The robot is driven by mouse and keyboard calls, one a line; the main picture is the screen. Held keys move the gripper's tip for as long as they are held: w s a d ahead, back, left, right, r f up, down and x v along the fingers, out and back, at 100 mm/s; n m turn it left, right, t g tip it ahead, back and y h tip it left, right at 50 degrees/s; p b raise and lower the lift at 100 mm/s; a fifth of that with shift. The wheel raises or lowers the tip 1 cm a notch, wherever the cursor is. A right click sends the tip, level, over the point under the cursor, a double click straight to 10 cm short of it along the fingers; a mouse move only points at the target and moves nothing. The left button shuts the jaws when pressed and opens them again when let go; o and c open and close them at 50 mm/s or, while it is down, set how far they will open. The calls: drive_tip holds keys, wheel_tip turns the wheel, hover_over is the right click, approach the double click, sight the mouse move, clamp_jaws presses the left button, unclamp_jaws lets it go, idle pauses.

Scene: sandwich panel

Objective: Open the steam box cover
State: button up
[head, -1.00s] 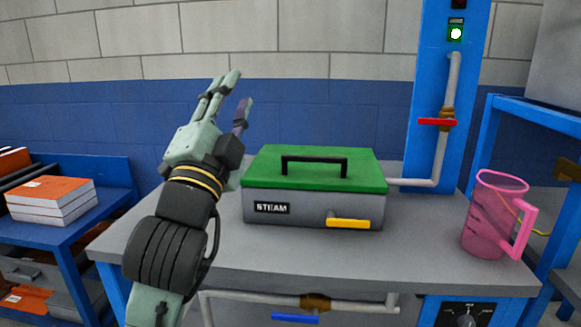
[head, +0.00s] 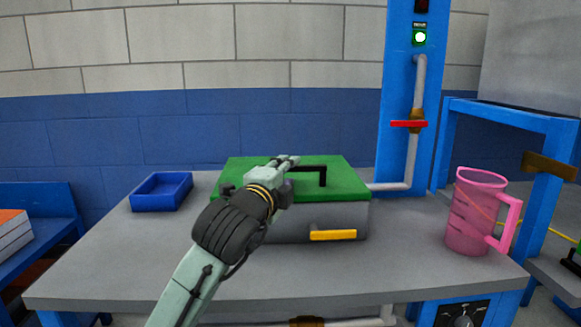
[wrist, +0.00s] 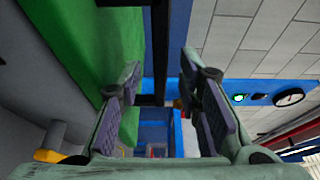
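The steam box (head: 320,219) is a grey box on the table, with its green cover (head: 345,180) lying flat and closed on top. A black handle (head: 323,176) stands on the cover; its left part is hidden behind my gripper (head: 288,161). My gripper is over the cover at the handle's left part. In the wrist view its two fingers (wrist: 160,80) are apart, and the black handle (wrist: 161,45) shows between them, with a visible gap to the fingers. I cannot tell whether either finger touches it. The green cover (wrist: 70,40) fills the left there.
A yellow lever (head: 333,235) is on the box's front. A pipe with a red valve (head: 408,124) runs up the blue post at the right. A pink jug (head: 472,212) stands at the table's right. A blue tray (head: 160,193) is at the back left. The table's left front is clear.

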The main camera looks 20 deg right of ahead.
drive_tip(key=shift+x, duration=1.7)
clamp_jaws()
